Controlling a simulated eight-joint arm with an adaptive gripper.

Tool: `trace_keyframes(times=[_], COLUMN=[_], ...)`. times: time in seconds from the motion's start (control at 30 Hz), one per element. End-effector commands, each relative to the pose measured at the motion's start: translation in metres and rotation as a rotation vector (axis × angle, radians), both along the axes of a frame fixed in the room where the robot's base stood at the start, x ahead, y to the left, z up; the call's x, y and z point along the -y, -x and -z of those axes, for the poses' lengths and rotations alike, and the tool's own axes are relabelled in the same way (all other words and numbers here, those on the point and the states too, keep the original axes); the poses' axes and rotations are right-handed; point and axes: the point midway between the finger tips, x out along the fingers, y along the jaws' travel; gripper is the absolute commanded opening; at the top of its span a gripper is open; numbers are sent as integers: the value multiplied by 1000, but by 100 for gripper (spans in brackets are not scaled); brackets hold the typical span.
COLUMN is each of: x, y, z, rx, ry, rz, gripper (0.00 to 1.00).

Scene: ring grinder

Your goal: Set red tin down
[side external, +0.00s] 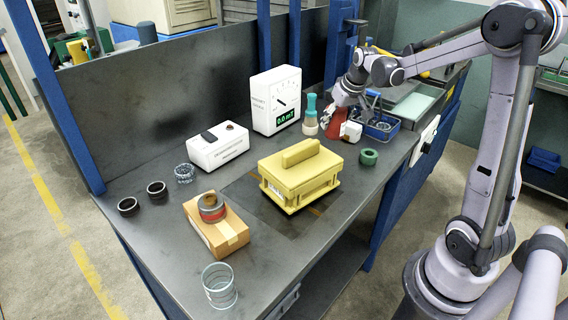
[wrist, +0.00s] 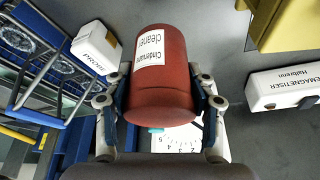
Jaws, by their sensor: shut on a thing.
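The red tin (side external: 333,123) is at the back right of the bench, between the teal-capped bottle (side external: 310,117) and the white probe block (side external: 351,131). In the wrist view the red tin (wrist: 160,75) fills the middle, with a white cleaner label on its side. My gripper (side external: 342,97) is shut on it, one finger on each side, and the gripper also shows in the wrist view (wrist: 160,102). I cannot tell whether the tin's base touches the bench.
A blue wire basket (side external: 392,132) stands right of the tin. The white gauge (side external: 276,100), white demagnetiser (side external: 218,147), yellow case (side external: 300,178) and green ring (side external: 369,157) are nearby. A cardboard box (side external: 232,236) and glass beaker (side external: 219,286) are nearer the front.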

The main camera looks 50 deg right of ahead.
Motion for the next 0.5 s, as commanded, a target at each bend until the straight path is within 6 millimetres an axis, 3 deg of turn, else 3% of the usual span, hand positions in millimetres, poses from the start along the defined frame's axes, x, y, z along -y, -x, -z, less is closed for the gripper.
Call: trace_keyframes(times=[0.2, 0.37, 0.5], x=[-17, -21, -20], y=[-28, -34, -34], z=[19, 26, 42], rx=[0, 0, 0], ry=[0, 1, 0], rz=[0, 0, 1], gripper=[17, 17, 17])
